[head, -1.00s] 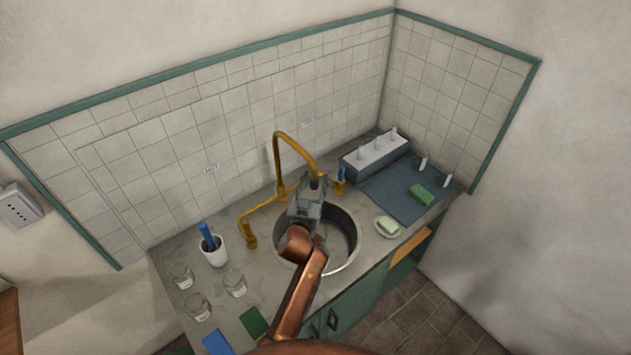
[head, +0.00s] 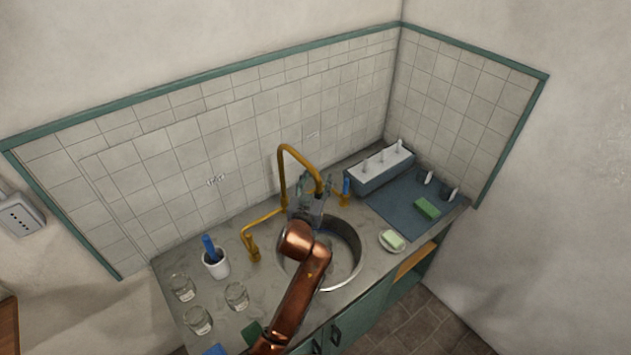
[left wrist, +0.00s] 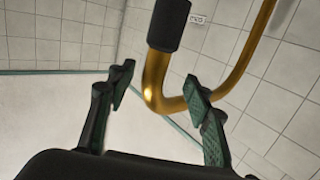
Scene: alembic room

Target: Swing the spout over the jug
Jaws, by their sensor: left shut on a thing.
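The brass spout (head: 283,170) rises behind the sink and arches forward, its end over the sink's back part. My left gripper (head: 318,184) is at the spout's front end, shut on it. The left wrist view shows the bent brass pipe (left wrist: 158,88) of the spout between the two fingers (left wrist: 158,100), with a dark sleeve (left wrist: 167,25) on one end. Clear glass vessels (head: 236,296) stand on the counter left of the sink. I cannot tell whether one of these is the jug. My right gripper is not in view.
Round metal sink (head: 345,268) below my arm. Brass tap (head: 252,246) left; blue-handled tap (head: 346,187) right. White cup with blue item (head: 216,267) on the left counter. Soap dish (head: 392,241), green sponge (head: 427,208) and grey rack (head: 383,170) on the right. Tiled wall behind.

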